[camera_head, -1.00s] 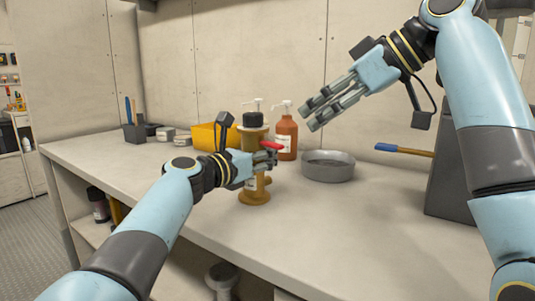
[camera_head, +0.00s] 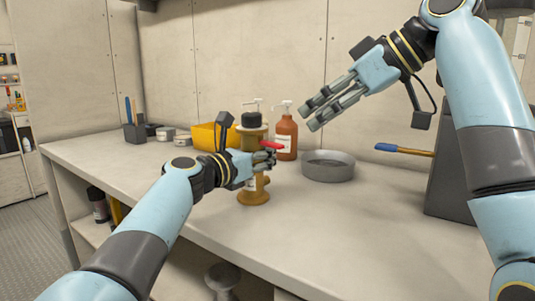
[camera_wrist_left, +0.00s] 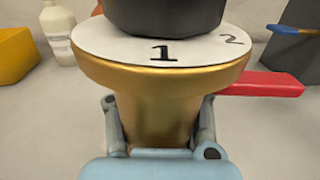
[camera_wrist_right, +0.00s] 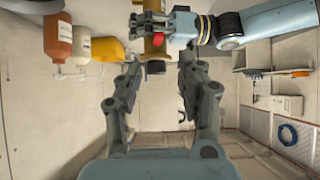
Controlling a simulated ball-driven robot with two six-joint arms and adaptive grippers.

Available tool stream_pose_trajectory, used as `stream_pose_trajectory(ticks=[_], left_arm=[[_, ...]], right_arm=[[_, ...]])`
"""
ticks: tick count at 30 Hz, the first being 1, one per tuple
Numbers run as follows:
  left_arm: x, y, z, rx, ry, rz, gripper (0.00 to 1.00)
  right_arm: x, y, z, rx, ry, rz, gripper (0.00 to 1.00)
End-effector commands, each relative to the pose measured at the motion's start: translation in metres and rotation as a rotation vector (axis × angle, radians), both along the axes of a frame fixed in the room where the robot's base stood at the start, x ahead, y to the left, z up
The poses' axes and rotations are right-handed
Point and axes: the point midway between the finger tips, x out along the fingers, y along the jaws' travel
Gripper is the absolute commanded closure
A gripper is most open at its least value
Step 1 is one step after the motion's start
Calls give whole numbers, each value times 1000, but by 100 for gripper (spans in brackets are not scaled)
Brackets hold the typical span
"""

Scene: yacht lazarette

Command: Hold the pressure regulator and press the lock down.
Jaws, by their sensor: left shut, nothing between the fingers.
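The pressure regulator (camera_head: 253,190) stands upright on the bench, with a brass body, black knob (camera_head: 251,120) and red lever (camera_head: 271,146). In the left wrist view its brass flange (camera_wrist_left: 160,80) carries a white dial marked 1 and 2, and the red lever (camera_wrist_left: 265,84) sticks out right. My left gripper (camera_head: 268,158) is at its neck, just below the lever. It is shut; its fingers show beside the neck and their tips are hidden. My right gripper (camera_head: 316,112) is open and empty, above and right of the regulator. The red lever (camera_wrist_right: 155,67) shows beyond its fingers.
A yellow bin (camera_head: 205,136), a white pump bottle and an orange pump bottle (camera_head: 287,136) stand behind the regulator. A grey round dish (camera_head: 328,170) is to its right. The bench front is clear.

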Motion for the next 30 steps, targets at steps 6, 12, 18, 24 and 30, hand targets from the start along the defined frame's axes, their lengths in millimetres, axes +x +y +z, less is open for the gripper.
stream_pose_trajectory(ticks=[6,12,18,24,30], left_arm=[[0,0,0,0,0,0,100],[0,0,0,0,0,0,100],[0,0,0,0,0,0,100],[0,0,0,0,0,0,100],[0,0,0,0,0,0,100]], right_arm=[[0,0,0,-1,0,1,69],[20,4,1,-46,4,58,96],[61,18,5,-165,14,254,100],[81,40,16,-285,23,523,100],[77,57,29,-371,32,794,100]])
